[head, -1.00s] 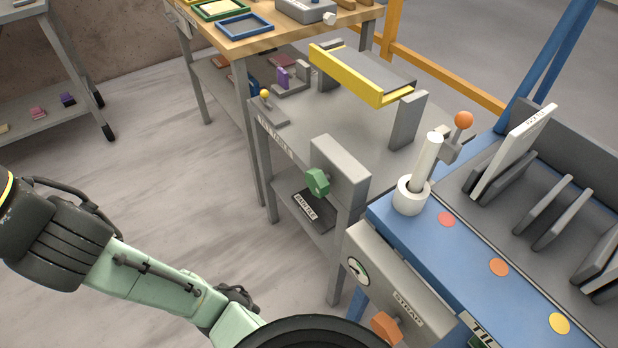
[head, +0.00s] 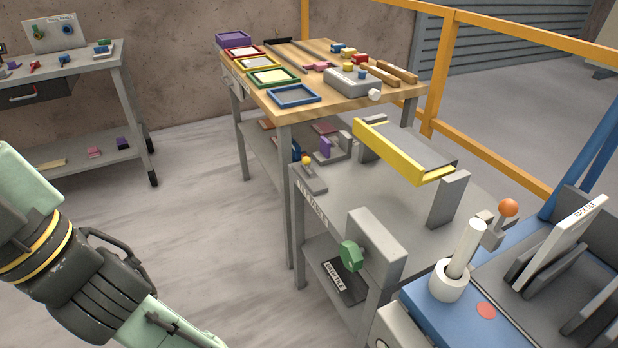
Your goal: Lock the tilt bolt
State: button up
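No part in view carries a readable tilt bolt label. A white cylinder (head: 468,243) stands slightly tilted in a white collar (head: 449,280) on the blue-topped table (head: 455,320) at the lower right. Behind it is a lever with an orange ball knob (head: 508,208). I cannot tell which of these, if either, is the tilt bolt. Part of my arm shows at the lower left, well apart from the blue table. My gripper is outside the frame.
A grey stand (head: 375,205) with a yellow-edged tilted plate (head: 400,150) and a green knob (head: 351,256) stands left of the blue table. Behind is a wooden workbench (head: 290,65) with coloured frames. A white panel (head: 560,242) leans in a rack at right. Floor (head: 200,200) is clear at centre-left.

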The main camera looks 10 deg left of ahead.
aim_at(306, 160)
jog(key=i+j, duration=0.35)
jog(key=j, duration=0.15)
jog(key=i+j, duration=0.3)
jog(key=j, duration=0.15)
